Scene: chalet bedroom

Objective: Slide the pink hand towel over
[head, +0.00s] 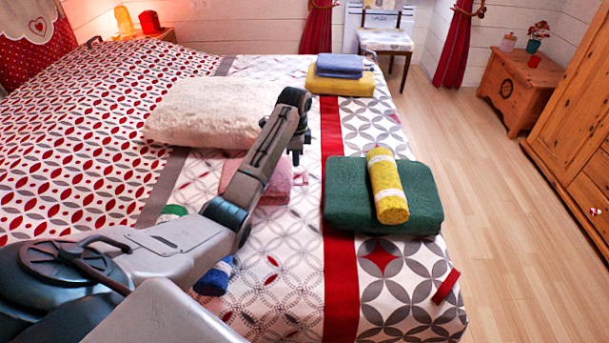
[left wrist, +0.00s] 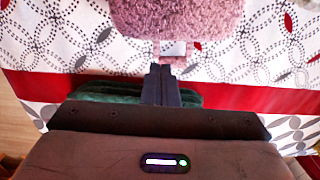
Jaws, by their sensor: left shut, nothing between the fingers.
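The pink hand towel (head: 276,187) lies folded on the bed, partly hidden behind my left arm in the head view. In the left wrist view the pink towel (left wrist: 180,20) is at the top, with a white label at its near edge. My left gripper (head: 296,158) points down at the towel's right side in the head view. Its fingertips (left wrist: 161,70) are shut and empty, close to the label edge. I cannot tell whether they touch the towel. My right gripper is not in view.
A green folded towel (head: 338,195) with a yellow roll (head: 386,190) on it lies to the right, beyond the red stripe. A cream pillow (head: 210,112) lies behind the pink towel. Blue (head: 340,64) and yellow (head: 342,84) towels are stacked at the far edge.

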